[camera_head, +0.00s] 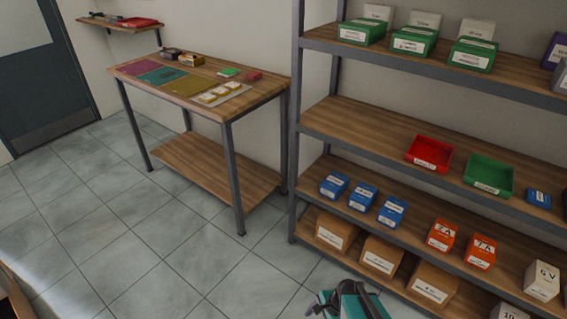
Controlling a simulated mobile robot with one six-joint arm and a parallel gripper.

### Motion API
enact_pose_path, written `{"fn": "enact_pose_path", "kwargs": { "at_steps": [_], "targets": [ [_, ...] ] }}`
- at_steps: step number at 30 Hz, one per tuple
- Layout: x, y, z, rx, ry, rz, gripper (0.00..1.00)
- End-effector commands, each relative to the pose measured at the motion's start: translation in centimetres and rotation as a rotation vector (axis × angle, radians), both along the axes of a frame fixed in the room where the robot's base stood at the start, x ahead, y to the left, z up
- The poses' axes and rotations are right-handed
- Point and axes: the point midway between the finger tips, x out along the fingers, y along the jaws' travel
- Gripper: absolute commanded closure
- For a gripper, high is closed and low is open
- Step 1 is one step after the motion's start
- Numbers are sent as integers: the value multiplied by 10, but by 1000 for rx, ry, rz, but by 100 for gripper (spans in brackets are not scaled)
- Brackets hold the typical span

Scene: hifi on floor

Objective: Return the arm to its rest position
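No gripper fingers can be made out in the head view, so I cannot see whether my gripper is open or shut, or whether it holds anything. A teal, dark and grey shape (350,302) is cut off by the bottom edge, in front of the shelf's lowest boxes. I cannot tell whether it is part of my arm or a thing on the floor.
A metal-framed shelf (360,125) at right bears green, blue, orange and brown boxes, and red and green trays. A wooden table (268,86) with mats stands by the wall. A door (40,75) is at far left.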

Motion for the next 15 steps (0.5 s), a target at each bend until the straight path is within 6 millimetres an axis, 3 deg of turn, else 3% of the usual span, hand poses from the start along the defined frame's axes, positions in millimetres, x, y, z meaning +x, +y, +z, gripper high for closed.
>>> {"fn": "enact_pose_path", "kwargs": {
  "at_steps": [1,6,15],
  "targets": [
    [-18,3,-10,-15,17,107,23],
    [-63,-5,-25,-48,62,443,23],
    [-105,-42,-24,-41,125,928,23]
  ]
}}
